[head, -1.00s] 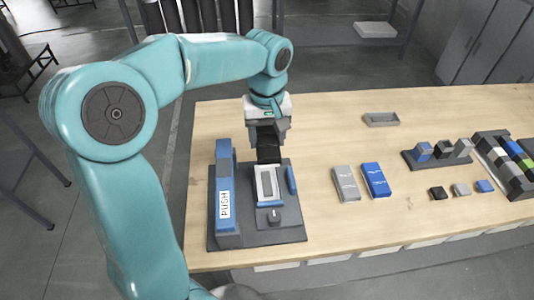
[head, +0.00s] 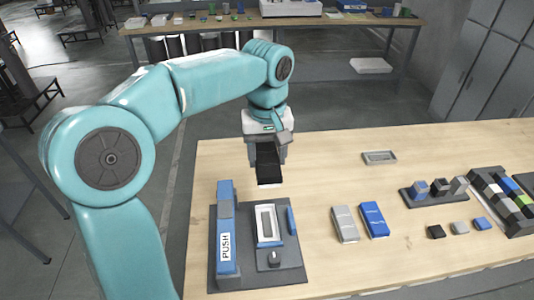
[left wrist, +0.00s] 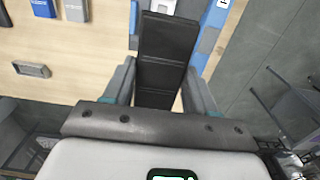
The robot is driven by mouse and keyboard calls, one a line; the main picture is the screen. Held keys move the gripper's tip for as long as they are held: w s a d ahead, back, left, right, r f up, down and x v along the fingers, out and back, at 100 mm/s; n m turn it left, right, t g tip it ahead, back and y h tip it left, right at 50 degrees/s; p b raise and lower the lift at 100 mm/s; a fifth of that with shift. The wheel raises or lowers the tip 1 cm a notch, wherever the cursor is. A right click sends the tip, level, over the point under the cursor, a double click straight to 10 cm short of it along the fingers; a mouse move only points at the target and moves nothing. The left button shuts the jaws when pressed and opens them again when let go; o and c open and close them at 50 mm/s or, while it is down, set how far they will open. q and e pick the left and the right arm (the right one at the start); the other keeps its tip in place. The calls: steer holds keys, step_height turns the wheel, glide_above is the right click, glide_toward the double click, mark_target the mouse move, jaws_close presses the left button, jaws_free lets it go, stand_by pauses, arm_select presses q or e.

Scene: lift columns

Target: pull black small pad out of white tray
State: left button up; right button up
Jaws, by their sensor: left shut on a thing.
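The black small pad (head: 268,175) is held in my left gripper (head: 267,160), which is shut on it. The pad hangs above the table, behind the dark grey fixture (head: 222,274) and apart from it. In the left wrist view the pad (left wrist: 167,45) stretches forward from between the two fingers of the left gripper (left wrist: 160,92). The white tray (head: 258,226) sits on the fixture, in front of the gripper, with nothing black lying in it. My right gripper is not in view.
A blue PUSH block (head: 226,225) stands left of the tray, with a dark knob (head: 274,258) in front. Grey (head: 344,224) and blue (head: 373,220) boxes lie to the right. A grey open tray (head: 379,158) lies farther back. The table between them is clear.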

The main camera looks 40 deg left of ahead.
arm_select(q)
steer(key=shift+r+p, duration=1.75)
steer(key=shift+r, duration=0.35)
